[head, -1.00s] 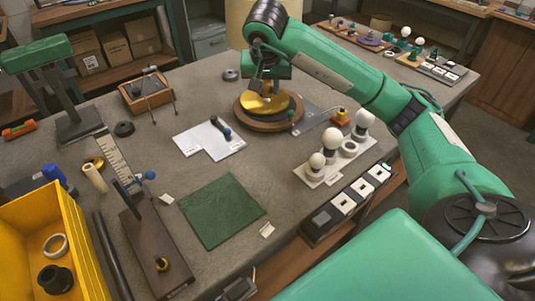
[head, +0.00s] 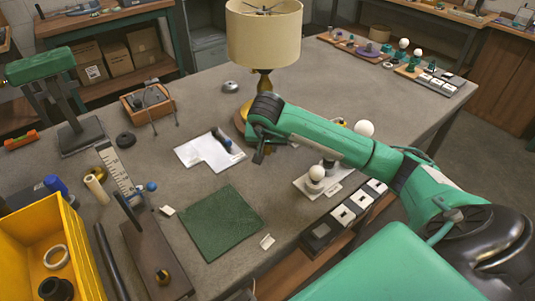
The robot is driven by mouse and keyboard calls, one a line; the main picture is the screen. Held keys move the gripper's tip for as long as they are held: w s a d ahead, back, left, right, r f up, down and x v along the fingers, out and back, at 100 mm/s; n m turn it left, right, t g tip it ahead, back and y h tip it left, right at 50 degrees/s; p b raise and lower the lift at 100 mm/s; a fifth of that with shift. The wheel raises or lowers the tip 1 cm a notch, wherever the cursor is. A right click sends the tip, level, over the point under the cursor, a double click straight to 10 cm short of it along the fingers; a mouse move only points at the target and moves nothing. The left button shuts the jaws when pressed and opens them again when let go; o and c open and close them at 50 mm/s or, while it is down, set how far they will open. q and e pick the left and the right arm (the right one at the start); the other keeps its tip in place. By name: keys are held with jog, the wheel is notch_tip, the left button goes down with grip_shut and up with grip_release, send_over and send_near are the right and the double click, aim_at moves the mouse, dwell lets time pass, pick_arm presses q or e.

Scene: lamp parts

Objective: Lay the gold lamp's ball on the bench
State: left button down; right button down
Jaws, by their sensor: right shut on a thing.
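The gold lamp (head: 265,82) stands upright at the back of the bench (head: 350,85), with a cream shade (head: 263,38). Its round base is partly hidden by my right arm. My right gripper (head: 261,154) is over the bench in front of the lamp, left of the white bulb holder. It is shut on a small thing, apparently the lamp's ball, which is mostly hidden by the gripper. My left gripper is not in view.
A green mat (head: 220,222) lies in front of the gripper, and a white sheet (head: 205,153) to its left. White bulbs (head: 316,173) stand right of it, partly behind my arm. A yellow bin (head: 83,250) is at lower left. Bare bench shows around the mat.

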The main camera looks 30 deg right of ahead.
aim_at(267, 153)
notch_tip(267, 153, down, 4)
jog(key=shift+r, duration=0.25)
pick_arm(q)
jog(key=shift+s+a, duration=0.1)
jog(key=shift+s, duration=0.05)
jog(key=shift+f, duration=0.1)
pick_arm(e)
jog(key=shift+f, duration=0.1)
jog(key=c, duration=1.6)
grip_release()
jog(key=o, duration=0.5)
jog(key=shift+c, duration=0.2)
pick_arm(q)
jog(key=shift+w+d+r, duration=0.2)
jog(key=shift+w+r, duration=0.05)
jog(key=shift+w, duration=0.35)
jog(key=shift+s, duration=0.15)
